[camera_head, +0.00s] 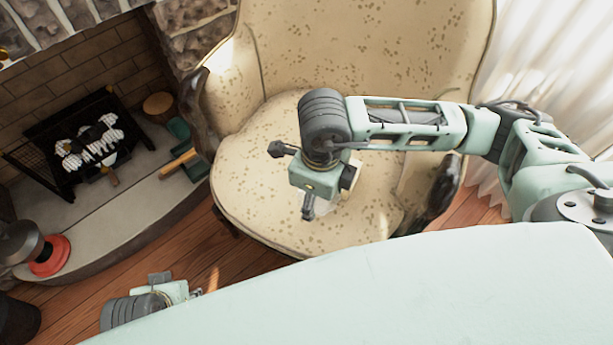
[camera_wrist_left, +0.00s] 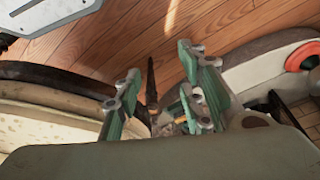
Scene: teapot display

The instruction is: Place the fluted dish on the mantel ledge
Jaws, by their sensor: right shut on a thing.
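My right gripper (camera_head: 309,208) hangs over the seat of the cream armchair in the head view, pointing down. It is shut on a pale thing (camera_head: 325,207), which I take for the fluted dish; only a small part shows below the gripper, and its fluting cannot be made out. My left gripper (camera_wrist_left: 162,100) is open and empty in the left wrist view, its fingers apart above the wooden floor. Only part of its arm end shows low at the left in the head view. A pale ledge edge at the top left may belong to the mantel; its top is mostly out of view.
The speckled cream armchair (camera_head: 350,60) fills the middle. The fireplace with a black grate (camera_head: 80,150) is at the left, with a raised stone hearth (camera_head: 120,218) before it. A red round object (camera_head: 50,256) stands at the hearth's left end. White curtains (camera_head: 545,70) hang at the right.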

